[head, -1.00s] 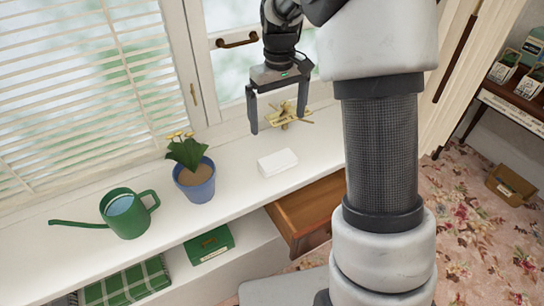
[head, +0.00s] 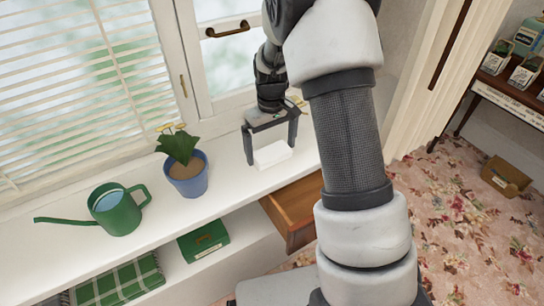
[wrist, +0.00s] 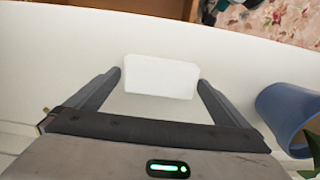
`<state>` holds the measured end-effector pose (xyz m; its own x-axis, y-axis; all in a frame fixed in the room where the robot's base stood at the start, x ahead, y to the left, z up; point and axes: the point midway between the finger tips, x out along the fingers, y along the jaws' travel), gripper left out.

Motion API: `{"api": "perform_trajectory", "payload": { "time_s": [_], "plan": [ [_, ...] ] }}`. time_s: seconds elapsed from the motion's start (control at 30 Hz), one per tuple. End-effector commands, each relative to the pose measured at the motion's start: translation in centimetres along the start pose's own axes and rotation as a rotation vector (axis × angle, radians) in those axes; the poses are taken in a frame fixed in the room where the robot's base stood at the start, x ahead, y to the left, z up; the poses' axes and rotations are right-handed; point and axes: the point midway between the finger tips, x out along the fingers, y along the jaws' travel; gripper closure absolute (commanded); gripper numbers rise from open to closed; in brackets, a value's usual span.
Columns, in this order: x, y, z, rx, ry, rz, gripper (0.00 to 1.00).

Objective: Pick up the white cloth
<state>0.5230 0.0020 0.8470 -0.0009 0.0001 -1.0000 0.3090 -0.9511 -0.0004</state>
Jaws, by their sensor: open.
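The white cloth (head: 272,154) is a small folded block lying on the white windowsill shelf. In the wrist view the cloth (wrist: 161,77) shows as a pale rectangle between and just beyond my finger tips. My gripper (head: 271,155) is open, with one finger on each side of the cloth in the head view. It points down at the shelf. My gripper also shows in the wrist view (wrist: 159,82), with nothing held. I cannot tell exactly how high the fingertips are above the shelf.
A blue pot with a plant (head: 188,180) stands left of the cloth, and a green watering can (head: 116,210) farther left. An open wooden drawer (head: 292,210) juts out below the shelf. A brass object (head: 297,101) is partly hidden behind my gripper. The window (head: 225,65) stands behind.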

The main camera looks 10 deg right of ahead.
Motion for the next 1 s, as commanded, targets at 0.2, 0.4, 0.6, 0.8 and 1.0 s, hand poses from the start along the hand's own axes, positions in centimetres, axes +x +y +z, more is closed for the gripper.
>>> {"api": "perform_trajectory", "payload": {
  "time_s": [0.2, 0.4, 0.6, 0.8, 1.0],
  "plan": [
    [1.0, 0.0, 0.0, 0.000, 0.001, 0.001, 0.00],
    [1.0, 0.0, 0.0, 0.000, 0.001, 0.001, 0.20],
    [1.0, 0.0, 0.0, 0.000, 0.001, 0.001, 0.32],
    [0.1, 0.0, -0.1, 0.000, 0.003, 0.001, 0.32],
    [-3.7, 0.1, -0.1, 0.000, 0.006, 0.001, 0.32]
  ]
}}
